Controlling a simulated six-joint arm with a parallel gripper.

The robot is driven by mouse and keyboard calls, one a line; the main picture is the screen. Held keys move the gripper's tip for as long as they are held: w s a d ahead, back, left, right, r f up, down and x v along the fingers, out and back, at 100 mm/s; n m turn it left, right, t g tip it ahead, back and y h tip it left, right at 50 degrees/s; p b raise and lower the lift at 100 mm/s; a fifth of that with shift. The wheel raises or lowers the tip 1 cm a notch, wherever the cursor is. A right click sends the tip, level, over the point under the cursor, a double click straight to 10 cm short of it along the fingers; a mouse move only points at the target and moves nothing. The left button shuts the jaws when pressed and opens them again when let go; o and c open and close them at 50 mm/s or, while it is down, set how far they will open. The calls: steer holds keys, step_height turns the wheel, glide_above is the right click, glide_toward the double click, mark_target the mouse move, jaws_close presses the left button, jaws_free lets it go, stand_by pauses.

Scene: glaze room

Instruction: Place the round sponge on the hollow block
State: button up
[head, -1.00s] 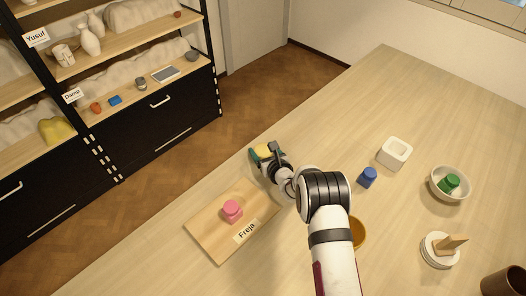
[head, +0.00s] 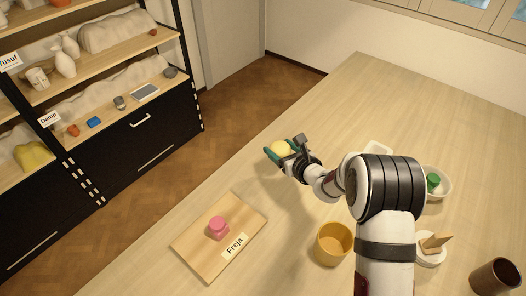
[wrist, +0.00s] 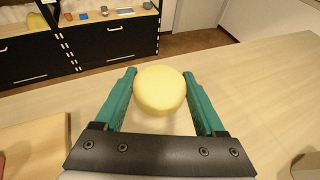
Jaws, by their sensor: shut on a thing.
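The round yellow sponge (wrist: 160,90) is between the two green fingers of my gripper (wrist: 160,98) in the wrist view. In the head view my gripper (head: 281,153) is shut on the sponge (head: 282,148) and holds it near the table's far left edge. The hollow block (head: 378,148) is white, and only its top edge shows behind my arm. My gripper is to the left of the block and apart from it.
A wooden board (head: 190,240) labelled Freja bears a pink object (head: 217,228). A yellow cup (head: 333,244) stands beside my arm. A white bowl (head: 444,188) with a green object (head: 433,180) is at right. A brown cup (head: 494,277) stands at the lower right. The table's far part is clear.

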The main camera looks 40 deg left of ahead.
steer(key=shift+w+d+r, duration=0.2)
steer(key=shift+d+r, duration=0.1)
steer(key=shift+d, duration=0.2)
steer(key=w+d+r+m+t+h, duration=0.25)
steer(key=w+d, duration=0.35)
steer(key=d, duration=0.6)
steer(key=w+d+r+m+t+h, duration=0.1)
steer(key=w+d+m+t+h, duration=0.15)
steer(key=w+d, duration=0.6)
steer(key=w+d+r+m+t+h, duration=0.2)
steer(key=w+d+m, duration=0.15)
steer(key=d, duration=1.05)
glide_toward(383, 149)
steer(key=w+r, duration=0.1)
steer(key=w+a+r, duration=0.1)
steer(key=w+r, duration=0.1)
steer(key=shift+w+r, duration=0.15)
steer(key=shift+w, duration=0.05)
steer(key=f, duration=0.4)
steer(key=shift+a+f, duration=0.1)
steer(key=shift+a, duration=0.15)
steer(key=shift+f, duration=0.15)
steer(key=o, duration=1.3)
